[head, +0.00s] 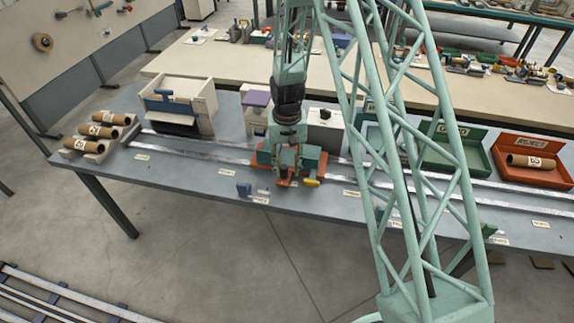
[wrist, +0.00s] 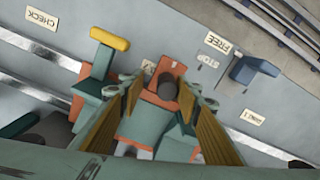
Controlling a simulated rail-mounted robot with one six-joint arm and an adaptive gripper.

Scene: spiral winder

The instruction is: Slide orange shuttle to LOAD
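The orange shuttle (head: 264,158) sits on the rails near the middle of the bench, under my gripper. In the wrist view its orange plate (wrist: 172,75) carries a dark round knob (wrist: 167,86) and teal blocks. My gripper (wrist: 166,88) is open, with one tan-padded finger on either side of the knob and a gap to each. In the head view my gripper (head: 288,168) is low over the shuttle, its fingertips partly lost among the shuttle's parts. A yellow-tipped lever (wrist: 110,38) stands at the shuttle's side. I cannot read a LOAD label in either view.
A blue lever (wrist: 253,72) stands by the FREE label (wrist: 219,43) at the bench's front edge. Metal rails (head: 200,150) run along the bench. Behind them are a white machine (head: 176,103), a green tray (head: 452,160) and a red tray (head: 530,175). Tubes (head: 96,131) lie at left.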

